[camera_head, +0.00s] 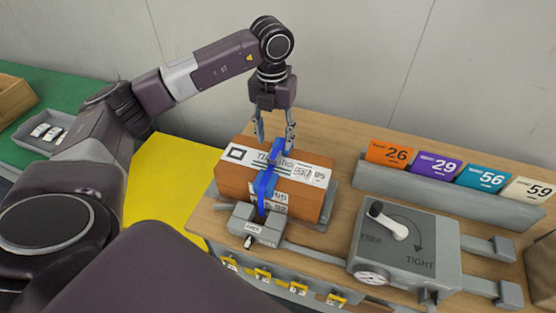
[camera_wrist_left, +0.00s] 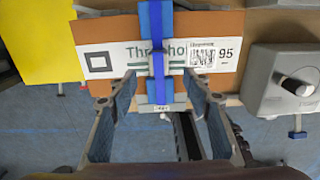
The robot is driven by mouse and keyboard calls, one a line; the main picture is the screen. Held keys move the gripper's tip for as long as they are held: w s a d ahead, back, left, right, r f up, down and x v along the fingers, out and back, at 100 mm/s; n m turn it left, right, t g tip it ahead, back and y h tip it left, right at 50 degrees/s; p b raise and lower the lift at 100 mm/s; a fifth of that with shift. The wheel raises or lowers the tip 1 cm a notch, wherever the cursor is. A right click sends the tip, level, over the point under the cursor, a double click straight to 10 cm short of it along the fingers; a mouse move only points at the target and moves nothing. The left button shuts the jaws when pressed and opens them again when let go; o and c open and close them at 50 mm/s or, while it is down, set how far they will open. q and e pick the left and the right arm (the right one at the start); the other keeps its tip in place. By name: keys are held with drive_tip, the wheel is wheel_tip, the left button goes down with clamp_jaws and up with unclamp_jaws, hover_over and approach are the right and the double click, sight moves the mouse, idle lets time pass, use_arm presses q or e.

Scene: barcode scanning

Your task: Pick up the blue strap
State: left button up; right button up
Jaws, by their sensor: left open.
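The blue strap (camera_head: 265,184) runs over the top and down the front of an orange-brown box (camera_head: 232,180) with a white printed label. In the left wrist view the strap (camera_wrist_left: 157,45) crosses the label near the picture's middle. My right gripper is not in view.
A grey clamp block (camera_head: 250,224) stands before the box. A grey box with a lever marked TIGHT (camera_head: 405,250) is at the right. Numbered cards (camera_head: 435,165) stand in a rack behind it. A yellow panel (camera_head: 165,190) and a grey tray (camera_head: 42,130) are left.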

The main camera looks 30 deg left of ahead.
sight(274, 153)
use_arm(q)
drive_tip(key=shift+s+a+f, duration=0.1)
drive_tip(key=shift+a+f, duration=0.1)
drive_tip(key=shift+s+f+p, duration=0.1)
drive_tip(key=shift+f+p, duration=0.4)
drive_tip(key=shift+f, duration=0.4)
drive_tip(key=shift+f+p, duration=0.3)
drive_tip(key=shift+f, duration=0.05)
drive_tip(key=f, duration=0.1)
drive_tip(key=f+p, duration=0.2)
drive_tip(key=shift+w+d+f, duration=0.1)
drive_tip(key=shift+w+f, duration=0.2)
drive_tip(key=shift+f, duration=0.55)
clamp_jaws()
